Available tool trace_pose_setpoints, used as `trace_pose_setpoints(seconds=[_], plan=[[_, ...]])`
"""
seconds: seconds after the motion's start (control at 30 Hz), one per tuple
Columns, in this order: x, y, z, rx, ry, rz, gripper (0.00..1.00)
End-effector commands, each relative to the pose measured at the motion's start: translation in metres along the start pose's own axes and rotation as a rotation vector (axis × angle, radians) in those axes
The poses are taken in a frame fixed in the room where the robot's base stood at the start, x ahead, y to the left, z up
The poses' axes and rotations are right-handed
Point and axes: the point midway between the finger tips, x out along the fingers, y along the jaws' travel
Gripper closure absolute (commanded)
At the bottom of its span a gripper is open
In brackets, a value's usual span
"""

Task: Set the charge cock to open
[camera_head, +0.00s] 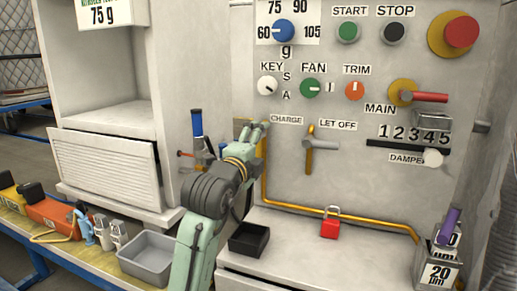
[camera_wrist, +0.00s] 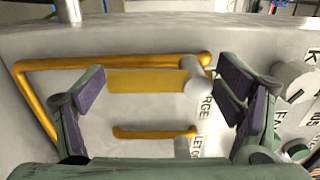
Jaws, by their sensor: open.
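The charge cock (camera_wrist: 150,81) shows in the wrist view as a flat yellow lever on a grey hub, beside a partly covered CHARGE label. Its lever extends to picture left from the hub, which is down the panel. My gripper (camera_wrist: 160,88) is open, with its fingers apart at the two ends of the lever; I cannot tell whether they touch it.
The let-off cock (camera_head: 310,150) stands close to the right, its yellow lever down. A yellow pipe (camera_head: 300,207) runs along the panel. A blue-handled lever (camera_head: 197,124) is left of my gripper. A red padlock (camera_head: 330,229) and black box (camera_head: 249,239) are on the ledge.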

Motion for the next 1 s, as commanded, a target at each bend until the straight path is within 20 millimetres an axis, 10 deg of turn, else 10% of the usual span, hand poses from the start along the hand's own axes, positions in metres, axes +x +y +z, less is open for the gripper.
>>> trace_pose_setpoints(seconds=[0.43,1.0], plan=[[-0.011,-0.001,0.001,-0.002,-0.002,-0.002,0.12],[-0.113,0.000,0.001,-0.001,-0.002,-0.001,0.12]])
